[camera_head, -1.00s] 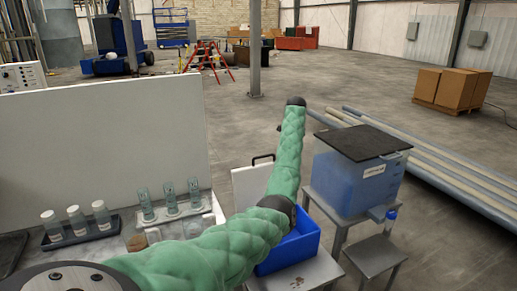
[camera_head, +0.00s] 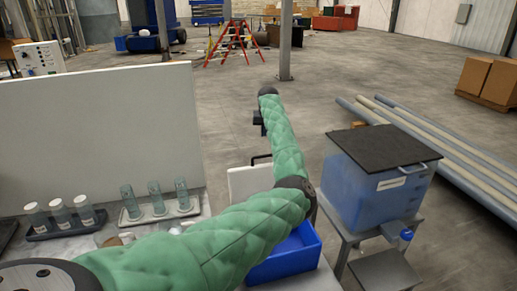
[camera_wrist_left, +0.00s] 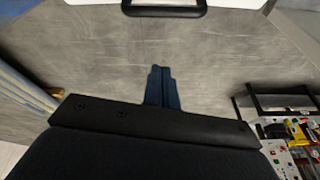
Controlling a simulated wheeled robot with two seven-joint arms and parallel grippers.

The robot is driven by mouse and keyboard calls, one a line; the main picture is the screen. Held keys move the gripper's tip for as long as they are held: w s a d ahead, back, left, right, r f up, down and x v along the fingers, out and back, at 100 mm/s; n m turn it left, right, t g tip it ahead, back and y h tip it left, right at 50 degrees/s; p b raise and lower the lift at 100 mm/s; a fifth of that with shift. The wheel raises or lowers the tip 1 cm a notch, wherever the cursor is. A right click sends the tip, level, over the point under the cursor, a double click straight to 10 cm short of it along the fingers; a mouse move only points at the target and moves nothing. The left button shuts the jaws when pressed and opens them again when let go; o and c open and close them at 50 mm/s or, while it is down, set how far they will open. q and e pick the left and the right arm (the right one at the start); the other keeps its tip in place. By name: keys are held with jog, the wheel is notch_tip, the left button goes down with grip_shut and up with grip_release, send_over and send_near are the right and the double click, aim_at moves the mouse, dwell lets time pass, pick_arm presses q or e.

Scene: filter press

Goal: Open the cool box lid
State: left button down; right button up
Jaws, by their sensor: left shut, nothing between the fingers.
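The cool box (camera_head: 288,262) is a blue open-topped box on a grey stand, partly hidden behind my green left arm. Its white lid (camera_head: 243,182) stands raised at the box's far side, with a black handle (camera_head: 261,157) on its top edge. The lid's edge and handle (camera_wrist_left: 165,9) also show at the top of the left wrist view. My left gripper (camera_head: 259,122) is beyond and above the handle, apart from it. In the left wrist view its fingers (camera_wrist_left: 160,90) are together and empty, over bare floor. My right gripper is not in view.
A tank with a black cover (camera_head: 383,147) stands right of the cool box. Bottles in a dark tray (camera_head: 66,228) and glass cylinders in a rack (camera_head: 160,212) stand at left, before a white panel (camera_head: 95,135). Long pipes (camera_head: 440,155) lie at right.

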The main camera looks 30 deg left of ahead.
pick_arm(q)
notch_tip(320, 180, down, 9)
jog(key=n+p, duration=0.2)
jog(key=p, duration=0.6)
jog(key=shift+s+d+f, duration=0.15)
jog(key=shift+s+d, duration=0.15)
jog(key=shift+s, duration=0.1)
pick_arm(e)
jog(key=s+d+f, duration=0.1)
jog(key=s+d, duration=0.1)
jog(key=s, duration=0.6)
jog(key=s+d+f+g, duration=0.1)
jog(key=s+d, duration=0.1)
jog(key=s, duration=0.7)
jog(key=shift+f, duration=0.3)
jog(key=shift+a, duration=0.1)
